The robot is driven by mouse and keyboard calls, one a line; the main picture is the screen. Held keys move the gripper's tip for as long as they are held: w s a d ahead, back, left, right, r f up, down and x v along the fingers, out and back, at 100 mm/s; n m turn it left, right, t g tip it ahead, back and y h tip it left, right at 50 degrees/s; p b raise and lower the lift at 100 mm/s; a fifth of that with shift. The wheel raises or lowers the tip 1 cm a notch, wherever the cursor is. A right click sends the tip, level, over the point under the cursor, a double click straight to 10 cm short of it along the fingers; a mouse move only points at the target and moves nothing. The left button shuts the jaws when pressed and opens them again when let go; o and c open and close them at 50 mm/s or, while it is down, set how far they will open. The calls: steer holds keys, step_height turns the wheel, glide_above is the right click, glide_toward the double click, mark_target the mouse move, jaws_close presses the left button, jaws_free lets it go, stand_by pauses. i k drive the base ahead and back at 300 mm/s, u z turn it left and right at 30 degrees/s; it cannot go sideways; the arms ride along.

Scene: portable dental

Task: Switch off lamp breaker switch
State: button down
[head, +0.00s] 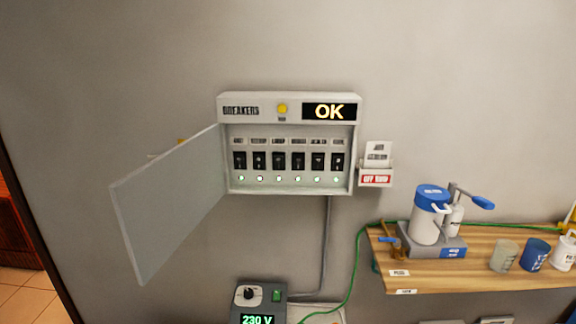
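The breaker box (223,108) is on the wall in the middle of the head view, and its door (172,203) hangs open to the left. Inside is a row of several black switches (279,160), each with a lit greenish-white light below it. The small labels above the switches are too blurred to tell which one is the lamp breaker switch. The display (329,111) reads OK, and a yellow button or light (282,109) sits beside it. My gripper is not in view.
A card holder (375,179) with a red-marked label is right of the box. A wooden shelf (480,271) at lower right bears a white and blue device (425,222) and cups (535,255). A 230 V unit (246,313) stands below. The open door sticks out at left.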

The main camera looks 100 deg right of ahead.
mark_target(278, 163)
steer(key=k, duration=0.55)
steer(key=z, duration=1.3)
